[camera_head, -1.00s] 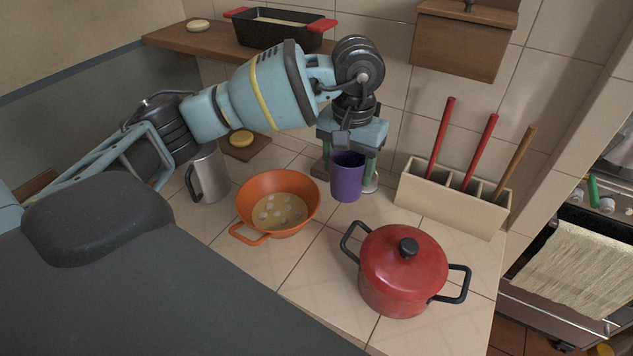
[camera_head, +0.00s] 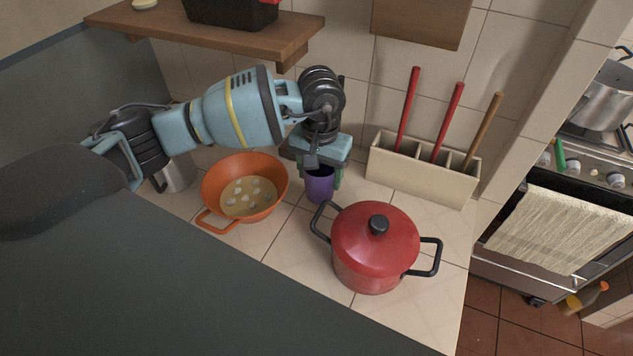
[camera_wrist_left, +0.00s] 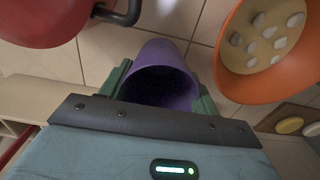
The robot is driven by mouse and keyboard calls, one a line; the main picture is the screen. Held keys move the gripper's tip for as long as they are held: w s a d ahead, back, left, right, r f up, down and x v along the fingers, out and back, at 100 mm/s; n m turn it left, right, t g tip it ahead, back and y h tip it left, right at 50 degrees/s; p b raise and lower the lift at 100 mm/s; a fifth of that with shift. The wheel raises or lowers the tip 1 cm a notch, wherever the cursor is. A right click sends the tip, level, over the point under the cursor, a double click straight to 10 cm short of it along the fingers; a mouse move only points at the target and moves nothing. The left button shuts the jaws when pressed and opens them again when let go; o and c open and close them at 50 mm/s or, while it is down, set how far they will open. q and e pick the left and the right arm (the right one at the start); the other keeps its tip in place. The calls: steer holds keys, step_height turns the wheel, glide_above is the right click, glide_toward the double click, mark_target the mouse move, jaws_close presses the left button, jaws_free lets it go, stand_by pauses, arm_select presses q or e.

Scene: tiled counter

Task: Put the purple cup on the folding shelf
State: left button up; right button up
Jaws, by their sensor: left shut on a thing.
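The purple cup (camera_head: 319,190) is upright at the counter, between the orange colander (camera_head: 210,190) and the red pot (camera_head: 375,250). My left gripper (camera_head: 320,181) comes down over it from above and is shut on it, one green finger on each side. In the left wrist view the cup's open mouth (camera_wrist_left: 160,88) shows between the fingers. I cannot tell whether its base touches the counter. A brown wooden shelf (camera_head: 215,33), seemingly the folding shelf, is on the wall at the upper left. My right gripper is not in view.
A dark pan (camera_head: 230,12) and a pale round item (camera_head: 144,3) are on the shelf. A beige divided holder (camera_head: 420,175) with long-handled tools stands right of my gripper. A metal mug (camera_head: 177,175) is left of the colander. A wooden box (camera_head: 420,20) hangs above.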

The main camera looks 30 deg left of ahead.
mark_target(319, 186)
arm_select(q)
steer(key=shift+f, duration=1.9)
steer(key=shift+f, duration=0.1)
steer(key=shift+f, duration=0.15)
steer(key=o, duration=0.9)
steer(key=shift+o, duration=0.2)
